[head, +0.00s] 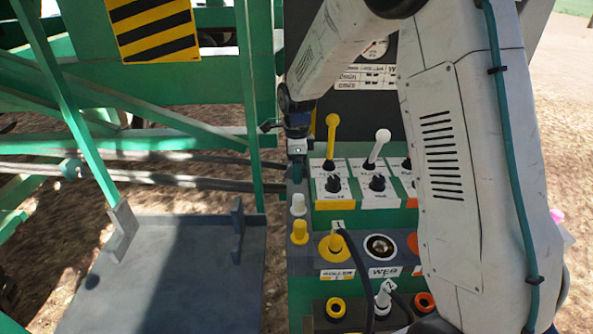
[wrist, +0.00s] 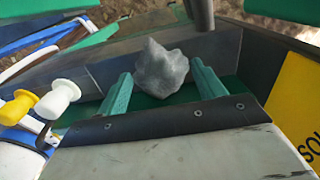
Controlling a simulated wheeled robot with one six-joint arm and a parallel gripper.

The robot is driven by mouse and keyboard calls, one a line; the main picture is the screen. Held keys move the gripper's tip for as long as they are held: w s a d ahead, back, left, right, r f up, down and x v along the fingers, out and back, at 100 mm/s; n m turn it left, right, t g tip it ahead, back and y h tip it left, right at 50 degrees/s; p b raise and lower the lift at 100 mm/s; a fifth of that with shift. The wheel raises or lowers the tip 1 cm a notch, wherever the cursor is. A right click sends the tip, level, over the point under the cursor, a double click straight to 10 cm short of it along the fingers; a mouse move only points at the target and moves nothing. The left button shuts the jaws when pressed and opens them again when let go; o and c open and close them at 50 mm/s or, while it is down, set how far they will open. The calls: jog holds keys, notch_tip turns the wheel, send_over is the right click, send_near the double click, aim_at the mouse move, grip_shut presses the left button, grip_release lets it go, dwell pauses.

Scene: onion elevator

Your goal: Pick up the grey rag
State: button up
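The grey rag (wrist: 162,70) is a crumpled lump in the upper middle of the wrist view, resting on or just above a green surface beside a dark grey wall. My gripper (wrist: 161,78) is open, with its two green fingers on either side of the rag. Narrow gaps show between the fingertips and the rag, so it does not look gripped. I cannot tell how deep the rag sits between the fingers. In the head view, my gripper (head: 297,168) is small and partly hidden at the left edge of the control panel. I cannot make out the rag there.
The control panel (head: 345,262) carries a yellow lever (head: 331,135), a white lever (head: 377,147) and several knobs. White and yellow knobs (head: 299,218) stand just below my gripper. A grey platform (head: 170,280) lies lower left. Green beams (head: 180,80) fill the upper left.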

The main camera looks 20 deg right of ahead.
jog(key=c, duration=0.9)
jog(key=shift+r, duration=0.1)
jog(key=shift+c, duration=0.2)
notch_tip(320, 180, up, 18)
jog(key=shift+o, duration=0.9)
jog(key=shift+c, duration=0.4)
